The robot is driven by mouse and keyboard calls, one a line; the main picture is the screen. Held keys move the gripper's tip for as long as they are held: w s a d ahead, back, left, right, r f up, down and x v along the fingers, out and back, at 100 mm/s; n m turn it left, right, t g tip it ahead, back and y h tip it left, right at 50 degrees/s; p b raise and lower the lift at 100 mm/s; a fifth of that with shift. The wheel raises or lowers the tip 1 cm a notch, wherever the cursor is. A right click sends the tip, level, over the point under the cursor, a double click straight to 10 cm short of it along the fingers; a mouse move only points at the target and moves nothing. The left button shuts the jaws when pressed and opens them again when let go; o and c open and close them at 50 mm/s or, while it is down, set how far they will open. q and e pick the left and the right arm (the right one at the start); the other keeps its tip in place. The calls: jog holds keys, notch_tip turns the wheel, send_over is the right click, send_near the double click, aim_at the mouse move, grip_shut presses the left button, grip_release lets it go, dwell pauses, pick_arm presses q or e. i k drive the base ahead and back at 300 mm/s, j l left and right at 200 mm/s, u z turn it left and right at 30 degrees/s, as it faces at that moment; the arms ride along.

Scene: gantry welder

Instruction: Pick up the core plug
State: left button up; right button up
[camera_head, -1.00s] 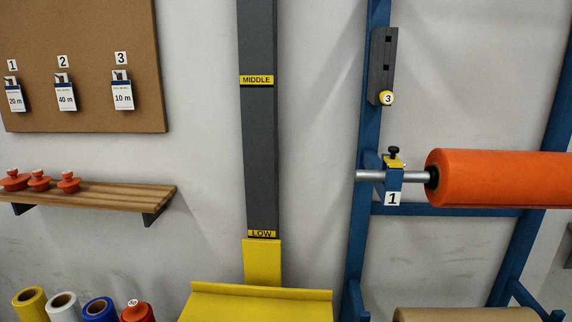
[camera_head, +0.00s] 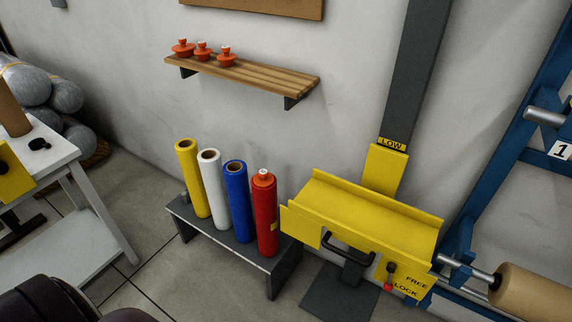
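Three orange-red core plugs with knobs stand in a row at the left end of the wooden wall shelf (camera_head: 285,84): the left plug (camera_head: 183,48), the middle plug (camera_head: 203,52) and the right plug (camera_head: 226,57). Another orange-red plug (camera_head: 264,178) sits in the top of the upright red roll (camera_head: 265,215). Neither of my grippers shows in the head view. A dark rounded shape at the bottom left edge looks like part of my own arm.
Yellow (camera_head: 191,178), white (camera_head: 214,190) and blue (camera_head: 238,200) rolls stand beside the red one on a low dark bench (camera_head: 262,261). A yellow cradle (camera_head: 370,207) on a post stands to their right. A white table (camera_head: 40,165) is at left.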

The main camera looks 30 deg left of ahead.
aim_at(184, 49)
jog(key=u, duration=1.5)
jog(key=i+j, duration=0.2)
jog(key=j, duration=0.15)
